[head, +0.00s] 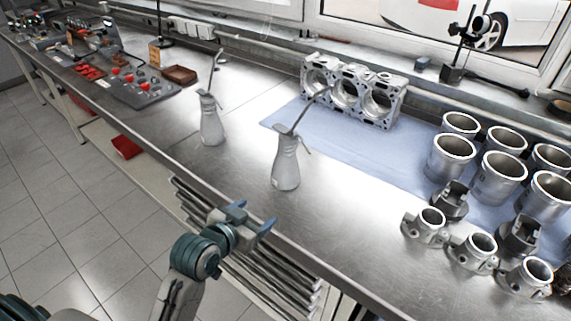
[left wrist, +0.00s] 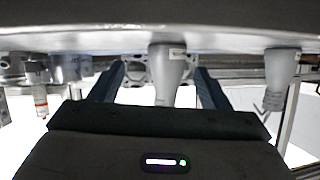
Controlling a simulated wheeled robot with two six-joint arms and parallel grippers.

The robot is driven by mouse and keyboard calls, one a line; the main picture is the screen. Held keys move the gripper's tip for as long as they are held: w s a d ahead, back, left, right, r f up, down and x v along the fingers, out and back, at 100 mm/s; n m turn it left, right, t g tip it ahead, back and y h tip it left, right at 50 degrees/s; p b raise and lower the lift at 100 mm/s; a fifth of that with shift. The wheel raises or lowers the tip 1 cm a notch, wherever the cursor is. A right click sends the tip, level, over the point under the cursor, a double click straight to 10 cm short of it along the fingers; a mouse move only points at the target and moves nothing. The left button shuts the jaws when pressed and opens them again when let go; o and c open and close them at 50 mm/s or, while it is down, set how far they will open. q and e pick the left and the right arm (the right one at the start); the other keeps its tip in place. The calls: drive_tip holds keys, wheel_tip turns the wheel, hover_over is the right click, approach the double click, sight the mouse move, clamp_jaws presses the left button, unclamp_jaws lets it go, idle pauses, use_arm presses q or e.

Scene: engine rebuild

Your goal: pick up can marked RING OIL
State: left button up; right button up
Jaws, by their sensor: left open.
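Two grey oil cans with long thin spouts stand upright on the steel bench: a left can (head: 211,125) and a right can (head: 286,165). The markings are too small to read, so I cannot tell which is RING OIL. My left gripper (head: 251,219) is open and empty at the bench's front edge, in front of the right can and apart from it. In the left wrist view, which looks upside down, one can (left wrist: 164,75) shows between the open fingers, farther off. The other can (left wrist: 279,70) is to the right. My right gripper is not in view.
An engine block (head: 350,92) stands behind on a blue mat (head: 400,146). Several metal cylinders (head: 503,175) and pistons (head: 450,199) crowd the right. A tray of red parts (head: 135,85) and a brown box (head: 179,75) lie left. The bench around the cans is clear.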

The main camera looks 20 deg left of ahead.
sight(283, 145)
use_arm(q)
drive_tip(key=w+r+t, duration=0.1)
drive_tip(key=w+r, duration=0.2)
drive_tip(key=w, duration=0.1)
drive_tip(key=w+d+r+t+h+p, duration=0.1)
drive_tip(key=w+r+t, duration=0.1)
drive_tip(key=w+r, duration=0.2)
drive_tip(key=w+d+r+t, duration=0.1)
drive_tip(key=w+r, duration=0.2)
drive_tip(key=w, duration=0.1)
drive_tip(key=shift+w+d+r+m+t, duration=0.1)
drive_tip(key=shift+w+r+m+t, duration=0.1)
drive_tip(key=shift+m+t, duration=0.1)
drive_tip(key=p+x, duration=0.1)
drive_tip(key=x, duration=0.2)
drive_tip(key=p+x, duration=0.1)
drive_tip(key=x, duration=0.1)
drive_tip(key=shift+w+f+p, duration=0.35)
drive_tip(key=shift+s, duration=0.15)
drive_tip(key=shift+c, duration=1.3)
drive_tip(key=shift+r, duration=0.1)
clamp_jaws()
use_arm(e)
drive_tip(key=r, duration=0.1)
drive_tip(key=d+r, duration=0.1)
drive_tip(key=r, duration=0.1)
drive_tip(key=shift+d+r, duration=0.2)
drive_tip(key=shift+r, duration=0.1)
